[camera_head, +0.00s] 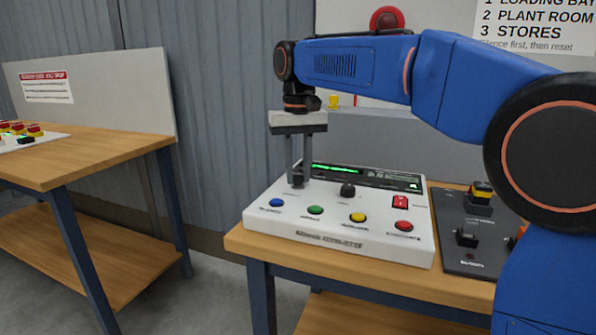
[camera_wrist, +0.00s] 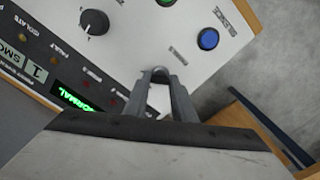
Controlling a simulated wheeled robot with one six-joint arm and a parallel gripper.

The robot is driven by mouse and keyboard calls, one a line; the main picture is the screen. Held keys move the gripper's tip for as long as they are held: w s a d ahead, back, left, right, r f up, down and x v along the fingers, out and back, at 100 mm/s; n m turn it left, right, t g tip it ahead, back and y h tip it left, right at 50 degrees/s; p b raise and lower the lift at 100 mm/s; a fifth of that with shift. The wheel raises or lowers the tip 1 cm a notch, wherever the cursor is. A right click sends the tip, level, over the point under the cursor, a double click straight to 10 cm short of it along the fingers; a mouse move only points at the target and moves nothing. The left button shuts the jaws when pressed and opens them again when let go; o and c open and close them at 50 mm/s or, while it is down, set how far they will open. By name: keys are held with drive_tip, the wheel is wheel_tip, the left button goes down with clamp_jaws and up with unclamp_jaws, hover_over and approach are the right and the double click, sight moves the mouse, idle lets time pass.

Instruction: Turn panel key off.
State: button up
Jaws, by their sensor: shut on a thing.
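The white alarm panel (camera_head: 345,251) lies on a wooden bench, and it also fills the upper part of the wrist view (camera_wrist: 140,47). My gripper (camera_head: 298,182) points down at the panel's back left, left of a black knob (camera_head: 347,189). A green display (camera_wrist: 72,97) reads NORMAL.
Blue (camera_head: 277,203), green (camera_head: 316,210), yellow (camera_head: 358,217) and red (camera_head: 403,225) buttons line the panel's front. A red switch (camera_head: 400,201) sits at its right. A dark control box (camera_head: 470,250) stands right of it. Another table (camera_head: 100,150) is at left.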

drive_tip(key=n, duration=0.5)
drive_tip(key=shift+n, duration=0.4)
drive_tip(key=n, duration=0.5)
drive_tip(key=shift+n, duration=0.3)
drive_tip(key=o, duration=1.1)
drive_tip(key=shift+c, duration=0.2)
wheel_tip(320, 180, up, 17)
drive_tip(key=shift+r, duration=0.2)
